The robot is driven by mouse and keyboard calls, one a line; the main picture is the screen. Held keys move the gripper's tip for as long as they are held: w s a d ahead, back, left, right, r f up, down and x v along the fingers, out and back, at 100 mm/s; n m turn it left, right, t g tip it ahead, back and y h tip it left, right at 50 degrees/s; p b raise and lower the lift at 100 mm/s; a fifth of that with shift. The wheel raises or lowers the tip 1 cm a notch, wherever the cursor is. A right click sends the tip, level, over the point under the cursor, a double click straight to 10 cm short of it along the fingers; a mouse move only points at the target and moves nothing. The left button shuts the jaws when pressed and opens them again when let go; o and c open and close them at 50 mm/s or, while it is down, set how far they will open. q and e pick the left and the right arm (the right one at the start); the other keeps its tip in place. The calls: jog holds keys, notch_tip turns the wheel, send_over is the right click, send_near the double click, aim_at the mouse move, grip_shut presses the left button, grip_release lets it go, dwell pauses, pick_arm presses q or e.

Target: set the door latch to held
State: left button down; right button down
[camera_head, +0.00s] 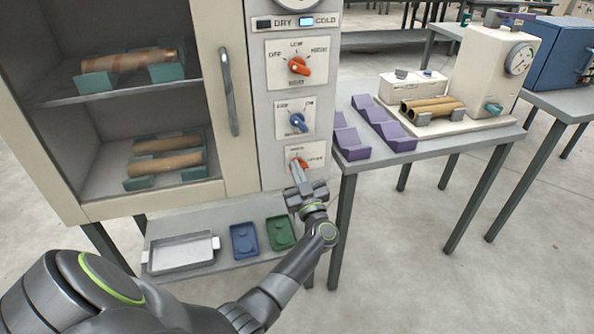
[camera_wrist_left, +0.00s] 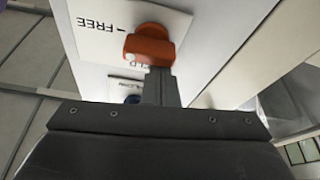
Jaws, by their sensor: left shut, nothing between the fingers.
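The door latch is an orange knob (camera_head: 299,163) on the lowest label plate of the cabinet's control column. In the left wrist view the orange knob (camera_wrist_left: 149,46) stands over a white plate (camera_wrist_left: 100,32) with "FREE" and a partly covered second word. My left gripper (camera_head: 296,172) is shut and empty, with its fingers pointing up at the knob. In the left wrist view the fingertips (camera_wrist_left: 158,76) reach the knob's lower edge; I cannot tell whether they touch it. The knob's pointer direction is hard to read. My right gripper is not in view.
Above are a blue knob (camera_head: 298,121) and another orange knob (camera_head: 299,66). The cabinet door (camera_head: 222,90) has a vertical handle. Below, a shelf holds a metal tray (camera_head: 181,251), a blue tray and a green tray. A table (camera_head: 425,147) with purple cradles stands right.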

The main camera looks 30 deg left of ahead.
pick_arm(q)
jog(key=shift+f+n, duration=0.15)
jog(key=shift+n, duration=0.35)
jog(key=n, duration=0.1)
jog(key=n+g, duration=0.1)
jog(key=n+g+y, duration=0.1)
jog(key=n, duration=0.1)
jog(key=shift+s+f, duration=0.1)
jog(key=shift+f, duration=0.15)
jog(key=n+g, duration=0.1)
jog(key=n, duration=0.3)
jog(key=f+n+g+b, duration=0.1)
jog(key=n, duration=0.3)
jog(key=n+g+h+b, duration=0.1)
jog(key=n+g, duration=0.1)
jog(key=n, duration=0.2)
jog(key=shift+f, duration=0.25)
